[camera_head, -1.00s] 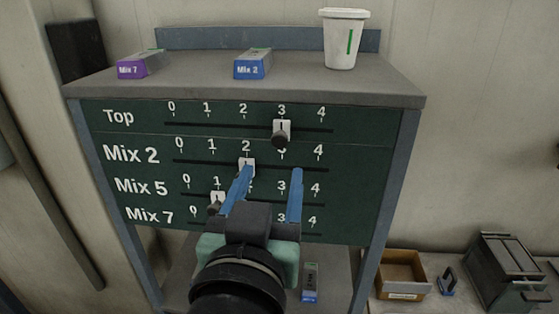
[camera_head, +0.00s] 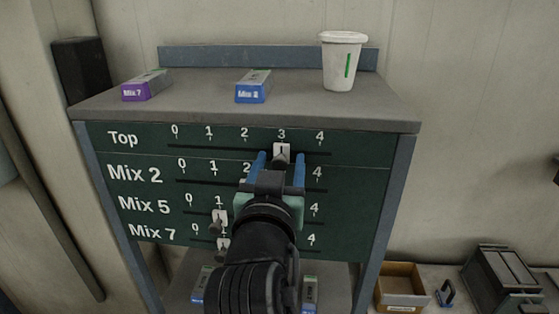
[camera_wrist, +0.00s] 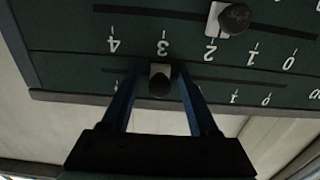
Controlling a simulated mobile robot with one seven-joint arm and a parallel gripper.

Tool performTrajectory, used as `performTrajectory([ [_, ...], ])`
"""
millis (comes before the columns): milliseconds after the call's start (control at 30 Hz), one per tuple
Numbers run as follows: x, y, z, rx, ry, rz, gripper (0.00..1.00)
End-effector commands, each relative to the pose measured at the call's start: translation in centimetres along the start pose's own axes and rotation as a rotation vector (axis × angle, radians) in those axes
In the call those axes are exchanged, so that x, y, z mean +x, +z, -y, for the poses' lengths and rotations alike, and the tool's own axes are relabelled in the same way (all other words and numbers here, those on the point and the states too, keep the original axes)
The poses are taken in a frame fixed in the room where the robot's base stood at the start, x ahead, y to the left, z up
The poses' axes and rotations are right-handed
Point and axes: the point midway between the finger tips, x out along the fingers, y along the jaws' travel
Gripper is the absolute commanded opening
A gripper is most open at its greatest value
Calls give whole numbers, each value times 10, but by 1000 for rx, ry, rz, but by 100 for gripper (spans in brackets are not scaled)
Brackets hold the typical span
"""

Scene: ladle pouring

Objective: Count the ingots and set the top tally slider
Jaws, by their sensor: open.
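The Top slider (camera_head: 281,150) is a white tab with a dark knob, at 3 on the Top row of the green tally board (camera_head: 345,190). My gripper (camera_head: 280,160) is open in front of it, a blue finger to each side. In the wrist view, upside down, the Top slider's knob (camera_wrist: 160,84) shows between the fingers (camera_wrist: 158,76); contact cannot be told. On the top shelf lie a purple ingot marked Mix 7 (camera_head: 146,86) and a blue ingot marked Mix 2 (camera_head: 253,87).
A white lidded cup (camera_head: 341,62) stands at the right on the top shelf (camera_head: 200,108). The Mix 2 slider (camera_wrist: 229,19) is at 2, the Mix 5 slider (camera_head: 220,220) at 1. Partly hidden ingots (camera_head: 310,292) lie below. An open cardboard box (camera_head: 402,287) stands right.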

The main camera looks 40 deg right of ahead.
Motion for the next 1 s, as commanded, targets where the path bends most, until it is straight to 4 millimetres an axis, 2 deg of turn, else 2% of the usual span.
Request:
performTrajectory([
  [100, 0, 0, 0, 0, 0, 0, 61],
  [433, 0, 0, 0, -1, 0, 0, 1],
  [1000, 0, 0, 0, -1, 0, 0, 0],
])
